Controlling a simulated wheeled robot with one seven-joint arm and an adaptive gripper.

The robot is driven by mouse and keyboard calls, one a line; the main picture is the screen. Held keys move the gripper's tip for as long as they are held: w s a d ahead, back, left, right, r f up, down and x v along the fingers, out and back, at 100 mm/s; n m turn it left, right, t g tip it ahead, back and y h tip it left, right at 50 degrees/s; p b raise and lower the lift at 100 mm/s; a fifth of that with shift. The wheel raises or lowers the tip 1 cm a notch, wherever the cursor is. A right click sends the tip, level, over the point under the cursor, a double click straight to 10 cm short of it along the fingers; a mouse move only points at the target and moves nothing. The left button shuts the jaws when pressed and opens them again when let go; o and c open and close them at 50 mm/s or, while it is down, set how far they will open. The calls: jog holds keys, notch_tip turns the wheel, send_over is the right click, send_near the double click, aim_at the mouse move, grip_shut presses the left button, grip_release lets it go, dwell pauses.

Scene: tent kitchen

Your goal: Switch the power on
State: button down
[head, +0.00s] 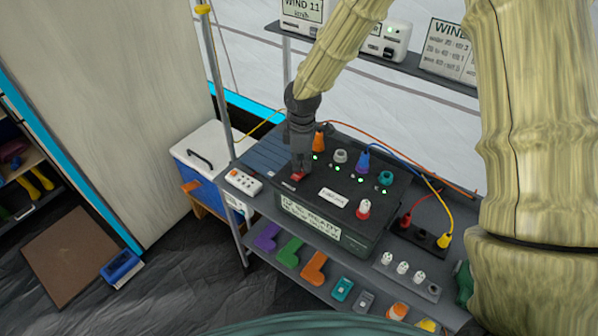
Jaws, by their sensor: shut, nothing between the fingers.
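A black power box (328,226) stands on the grey shelf, with a pale label on its front. A small red switch (297,177) sits at the left of its top panel. Its on or off position is too small to tell. Several small green lights glow on the panel. Orange, grey, blue and teal plugs stand along its back, and a red-and-white knob (363,210) is near the front. My gripper (299,168) points down, shut and empty, with its tips at or just above the red switch. I cannot tell whether they touch it.
A white power strip (243,181) lies left of the box. A black block (418,238) with red and yellow plugs is to the right. A blue-and-white cooler (206,163) stands at left. Cables run behind the box. Coloured parts fill the lower shelf.

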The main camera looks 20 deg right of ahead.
aim_at(302, 170)
jog(key=shift+r+p, duration=2.85)
jog(key=shift+r, duration=0.6)
